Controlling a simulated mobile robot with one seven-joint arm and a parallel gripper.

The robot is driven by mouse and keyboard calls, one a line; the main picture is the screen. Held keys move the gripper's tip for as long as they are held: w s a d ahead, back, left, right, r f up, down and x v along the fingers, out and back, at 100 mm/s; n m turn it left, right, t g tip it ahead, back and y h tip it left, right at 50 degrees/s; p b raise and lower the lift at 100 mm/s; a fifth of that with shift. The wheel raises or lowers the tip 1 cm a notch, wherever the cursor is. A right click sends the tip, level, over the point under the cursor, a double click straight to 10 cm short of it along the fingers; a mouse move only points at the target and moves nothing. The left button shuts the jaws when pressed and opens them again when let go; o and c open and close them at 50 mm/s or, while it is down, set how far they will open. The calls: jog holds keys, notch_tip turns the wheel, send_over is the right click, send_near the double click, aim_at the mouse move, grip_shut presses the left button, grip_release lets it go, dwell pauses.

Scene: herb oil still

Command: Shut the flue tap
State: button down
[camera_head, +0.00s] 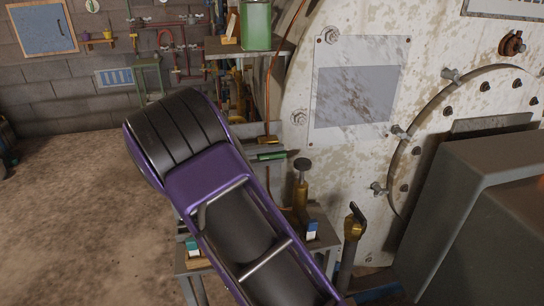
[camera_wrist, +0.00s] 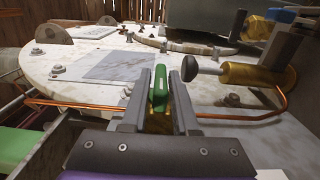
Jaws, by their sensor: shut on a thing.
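A tap with a green lever handle (camera_wrist: 159,88) and a brass body (camera_wrist: 160,122) sits between the two fingers of my gripper (camera_wrist: 159,95) in the wrist view. I take it to be the flue tap, though no label shows. My gripper is shut on the green handle, with one finger on each side. My arm and the fingers hide part of the tap's body.
A brass valve with a black knob (camera_head: 302,180) stands close to the right, and a brass tap with a black lever (camera_head: 354,222) stands farther right. The large white still wall (camera_head: 300,80) rises behind. A grey metal box (camera_head: 470,210) fills the right side. Bare floor (camera_head: 70,210) lies left.

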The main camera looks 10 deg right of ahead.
dwell(0.4)
jog(key=c, duration=0.8)
grip_release()
jog(key=shift+c, duration=0.2)
jog(key=a, duration=1.7)
jog(key=shift+a+f, duration=0.15)
jog(key=shift+f, duration=0.3)
